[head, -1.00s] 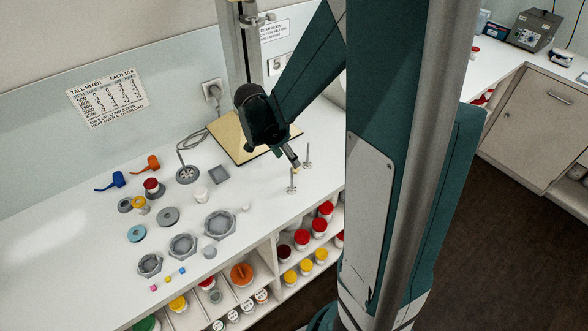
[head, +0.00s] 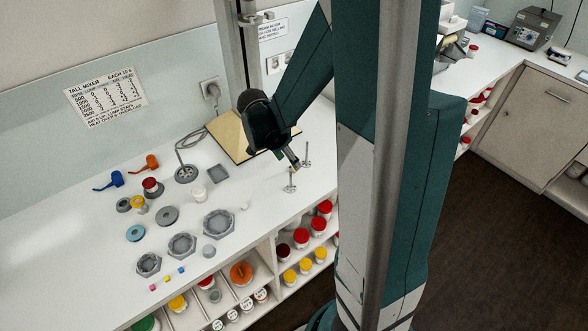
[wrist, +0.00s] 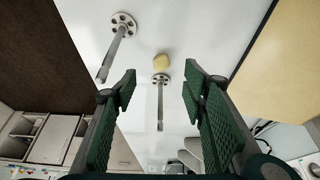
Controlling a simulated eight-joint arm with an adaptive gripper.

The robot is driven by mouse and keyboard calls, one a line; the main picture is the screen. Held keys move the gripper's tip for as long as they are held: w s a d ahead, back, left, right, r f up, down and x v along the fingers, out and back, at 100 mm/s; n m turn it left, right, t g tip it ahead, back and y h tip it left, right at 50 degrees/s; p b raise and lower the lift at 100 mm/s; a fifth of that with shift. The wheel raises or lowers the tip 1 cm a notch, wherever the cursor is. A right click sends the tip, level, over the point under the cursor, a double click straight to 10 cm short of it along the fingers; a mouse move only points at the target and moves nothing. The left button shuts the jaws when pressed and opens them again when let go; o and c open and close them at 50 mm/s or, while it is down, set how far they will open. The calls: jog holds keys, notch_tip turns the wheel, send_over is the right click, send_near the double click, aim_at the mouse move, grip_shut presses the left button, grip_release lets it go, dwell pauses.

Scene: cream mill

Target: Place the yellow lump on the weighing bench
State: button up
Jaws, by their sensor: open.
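The yellow lump (wrist: 161,61) is a small, rounded pale-yellow block in the wrist view. It appears to lie on the white bench top (wrist: 195,25), beside the round perforated base of a metal post (wrist: 160,100). My gripper (wrist: 159,88) is open, its green fingers spread to either side of that post, with nothing held between them. In the head view my gripper (head: 295,164) points down over the bench near two thin posts. I cannot make out the lump there. No label shows which bench is the weighing bench.
A second post (wrist: 118,45) stands close by. A tan board (head: 226,138) lies behind my gripper. Hexagonal grey moulds (head: 219,223), small coloured cubes (head: 168,276) and jars crowd the bench's left part. Another bench (head: 506,65) with a grey device (head: 534,29) is at the right.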

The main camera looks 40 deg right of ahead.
jog(key=shift+f, duration=0.1)
jog(key=shift+x, duration=2.5)
jog(key=shift+w+a, duration=0.1)
jog(key=shift+c, duration=0.5)
jog(key=c, duration=0.8)
